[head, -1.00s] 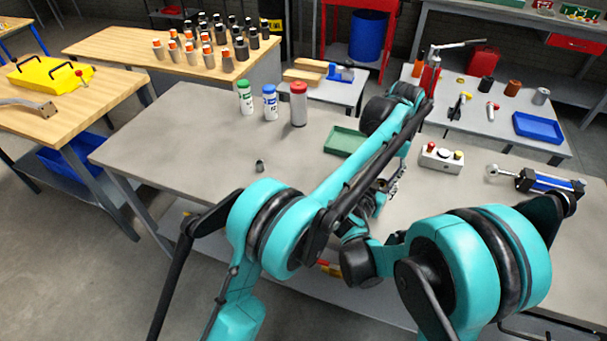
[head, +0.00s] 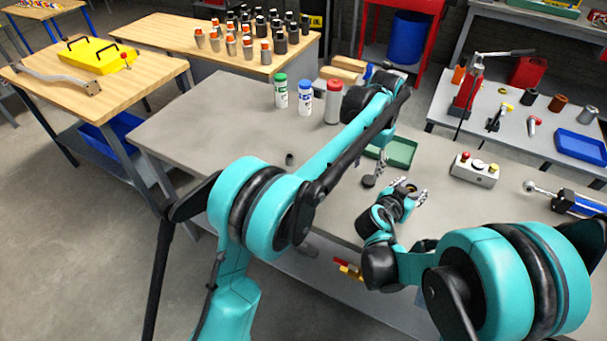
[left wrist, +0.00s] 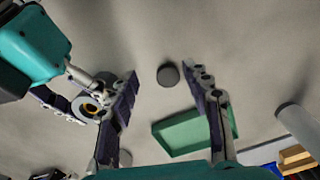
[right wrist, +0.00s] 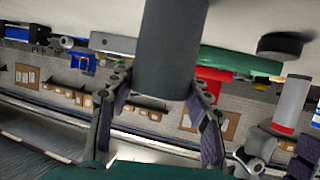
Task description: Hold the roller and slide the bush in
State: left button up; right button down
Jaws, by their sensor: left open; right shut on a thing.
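The roller (right wrist: 170,50) is a grey cylinder, held in my right gripper (right wrist: 160,95). In the head view my right gripper (head: 408,193) is above the near side of the table. In the left wrist view the roller's round end (left wrist: 88,108) faces the camera, with a brass-coloured ring, seemingly the bush (left wrist: 91,108), in its bore; I cannot tell how deep it sits. My left gripper (left wrist: 161,72) is open and empty, beside the right gripper and above the table. In the head view my left forearm mostly hides it.
A short dark round piece (head: 368,181) stands on the table near a green tray (head: 401,152). A small grey cylinder (head: 290,158) stands farther left. Capped bottles (head: 305,98) stand at the back. A button box (head: 475,169) is at right. The table's left part is clear.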

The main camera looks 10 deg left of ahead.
pick_arm(q)
jog(key=s+a+f, duration=0.1)
jog(key=a, duration=0.4)
jog(key=s+a+f+m, duration=0.1)
jog(key=a+f, duration=0.1)
jog(key=a, duration=0.4)
jog(key=s+a+f+m, duration=0.1)
jog(key=a, duration=0.5)
jog(key=shift+s+a+f, duration=0.1)
jog(key=shift+a+f, duration=0.1)
jog(key=shift+f, duration=0.05)
pick_arm(e)
jog(key=c, duration=0.6)
grip_release()
